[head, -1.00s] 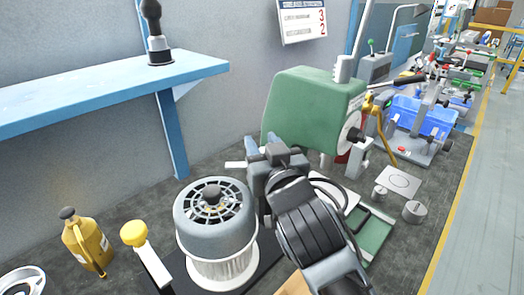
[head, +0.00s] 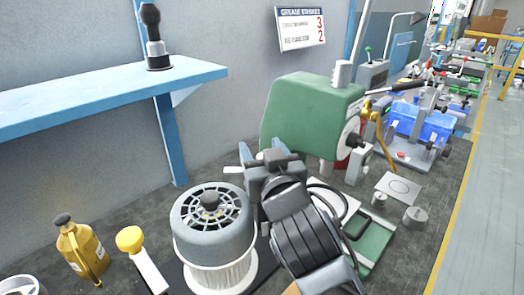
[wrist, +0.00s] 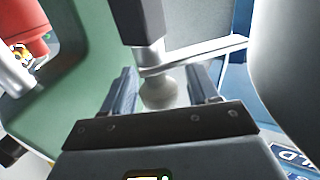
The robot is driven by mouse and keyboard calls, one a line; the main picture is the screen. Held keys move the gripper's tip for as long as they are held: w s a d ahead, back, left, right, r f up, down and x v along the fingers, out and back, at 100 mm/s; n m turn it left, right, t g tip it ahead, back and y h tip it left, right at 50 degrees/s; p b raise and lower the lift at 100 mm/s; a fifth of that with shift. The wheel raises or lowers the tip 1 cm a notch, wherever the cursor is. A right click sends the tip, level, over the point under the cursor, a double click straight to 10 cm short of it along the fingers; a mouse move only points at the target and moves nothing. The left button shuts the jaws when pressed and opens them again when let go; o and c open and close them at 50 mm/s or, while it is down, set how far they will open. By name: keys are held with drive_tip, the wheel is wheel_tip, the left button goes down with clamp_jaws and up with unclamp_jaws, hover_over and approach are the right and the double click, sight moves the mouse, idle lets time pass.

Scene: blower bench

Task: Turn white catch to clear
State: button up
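The white catch shows in the wrist view as a pale flat bar (wrist: 195,56) with a rounded pale knob (wrist: 159,92) under its left end. In the head view a short white end (head: 234,170) sticks out left of my gripper; the rest is hidden behind it. My gripper (head: 262,151) is beside the green machine housing (head: 312,112). In the wrist view my gripper (wrist: 162,90) is open, with one finger on each side of the knob. Gaps show on both sides, and I see no clear contact.
A grey finned blower motor (head: 212,222) stands close to the left of my arm. A yellow oil can (head: 82,248) and a yellow-knobbed lever (head: 130,240) are further left. A blue shelf (head: 110,88) runs along the wall. A blue-grey fixture (head: 420,125) is at right.

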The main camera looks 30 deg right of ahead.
drive_tip(key=b+v, duration=0.1)
drive_tip(key=v, duration=0.6)
drive_tip(key=shift+s, duration=0.4)
drive_tip(key=shift+a, duration=0.1)
